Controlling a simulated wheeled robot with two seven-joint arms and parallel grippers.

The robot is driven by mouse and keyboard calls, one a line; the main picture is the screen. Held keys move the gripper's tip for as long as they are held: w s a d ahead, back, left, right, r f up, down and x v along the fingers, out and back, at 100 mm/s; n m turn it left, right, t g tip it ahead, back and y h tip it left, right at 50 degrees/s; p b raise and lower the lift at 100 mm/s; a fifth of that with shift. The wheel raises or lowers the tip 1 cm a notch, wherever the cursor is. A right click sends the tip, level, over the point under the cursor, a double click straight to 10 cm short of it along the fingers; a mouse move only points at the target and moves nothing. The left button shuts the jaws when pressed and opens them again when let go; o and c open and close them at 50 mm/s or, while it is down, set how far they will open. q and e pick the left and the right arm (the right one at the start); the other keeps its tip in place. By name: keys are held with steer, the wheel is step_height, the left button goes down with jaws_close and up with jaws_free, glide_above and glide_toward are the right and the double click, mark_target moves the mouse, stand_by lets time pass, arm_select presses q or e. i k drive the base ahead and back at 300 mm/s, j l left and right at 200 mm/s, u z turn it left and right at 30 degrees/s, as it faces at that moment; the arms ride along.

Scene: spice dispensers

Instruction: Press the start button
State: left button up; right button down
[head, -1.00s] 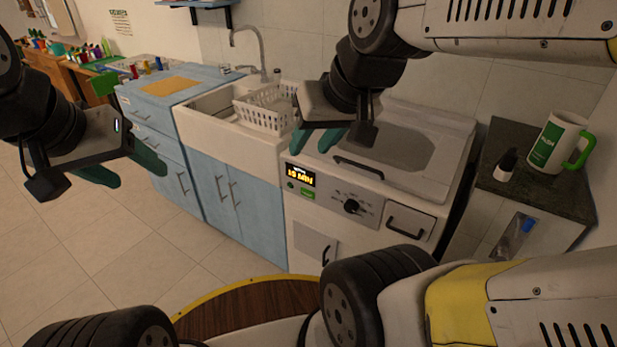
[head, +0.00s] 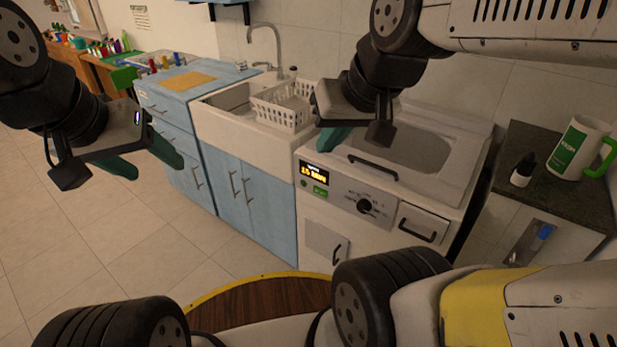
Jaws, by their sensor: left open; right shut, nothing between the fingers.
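The white machine (head: 322,225) stands at centre right with a control panel on its front. A green button (head: 320,191), likely the start button, sits under the lit display (head: 314,172); its label is too small to read. A small round green button (head: 304,183) is left of it, and a dark knob (head: 364,207) is to the right. My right gripper (head: 328,146) is shut and empty, above the machine's front left, apart from the buttons. My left gripper (head: 152,162) is open and empty, in front of the blue cabinets at the left.
A white dish basket (head: 285,110) sits over the sink beside the machine. Door handles (head: 373,167) stick out from the machine. The floor at left is clear.

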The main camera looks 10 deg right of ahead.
mark_target(323, 193)
steer(key=z, duration=1.85)
steer(key=k+j+z, duration=0.25)
steer(key=k+j, duration=0.3)
